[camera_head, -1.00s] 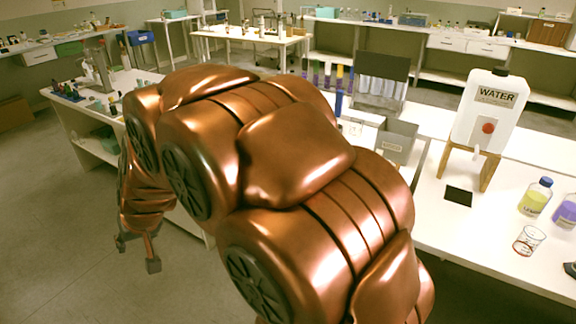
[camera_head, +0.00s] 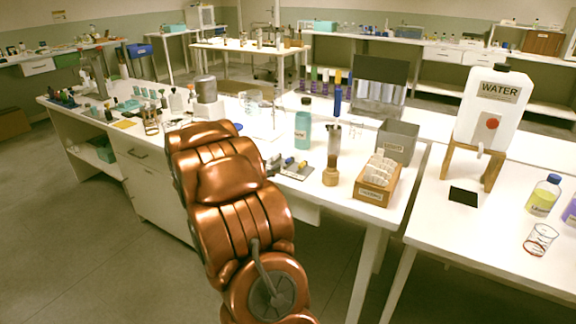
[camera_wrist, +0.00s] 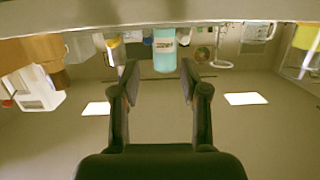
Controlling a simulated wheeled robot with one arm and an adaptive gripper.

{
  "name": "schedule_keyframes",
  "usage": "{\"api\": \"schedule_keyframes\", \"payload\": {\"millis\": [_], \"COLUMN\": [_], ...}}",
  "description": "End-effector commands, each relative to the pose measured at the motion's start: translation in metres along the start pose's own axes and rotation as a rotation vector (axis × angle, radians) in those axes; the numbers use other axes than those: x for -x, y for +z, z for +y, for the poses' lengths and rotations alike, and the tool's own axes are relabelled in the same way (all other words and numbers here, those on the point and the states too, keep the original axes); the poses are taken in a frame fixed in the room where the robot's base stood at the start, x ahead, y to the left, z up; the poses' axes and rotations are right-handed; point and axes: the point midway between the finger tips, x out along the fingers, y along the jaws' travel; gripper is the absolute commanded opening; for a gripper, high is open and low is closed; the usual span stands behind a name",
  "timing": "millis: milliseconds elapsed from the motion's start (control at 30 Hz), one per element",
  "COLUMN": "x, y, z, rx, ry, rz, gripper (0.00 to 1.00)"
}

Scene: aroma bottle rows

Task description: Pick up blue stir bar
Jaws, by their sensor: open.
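My gripper (camera_wrist: 158,78) is open and empty in the wrist view, its two dark fingers apart. That view looks upside down, with a teal bottle (camera_wrist: 165,48) beyond the fingertips. In the head view, my arm hides most of my gripper. A small grey tray (camera_head: 298,173) with tiny coloured pieces lies on the middle bench, just right of my arm. A blue piece (camera_head: 302,164) shows there, but it is too small to tell whether it is the blue stir bar. I cannot make out a stir bar in the wrist view.
Around the tray stand a teal bottle (camera_head: 303,130), a cylinder on a wooden base (camera_head: 330,176), a wooden box (camera_head: 375,190) and a grey bin (camera_head: 398,142). A water tank (camera_head: 492,108) stands on the right bench. Many small items crowd the left bench end. The floor at left is clear.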

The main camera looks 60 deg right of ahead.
Motion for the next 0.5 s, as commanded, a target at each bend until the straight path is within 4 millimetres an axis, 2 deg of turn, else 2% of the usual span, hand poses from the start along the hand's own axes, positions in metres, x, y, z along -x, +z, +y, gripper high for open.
{"api": "schedule_keyframes", "payload": {"millis": [100,500], "x": [-0.008,-0.037], "y": [0.000,-0.001], "z": [0.008,0.012], "rx": [0.004,0.004], "ry": [0.030,0.029], "rz": [0.016,0.017], "gripper": [0.45,0.45]}}
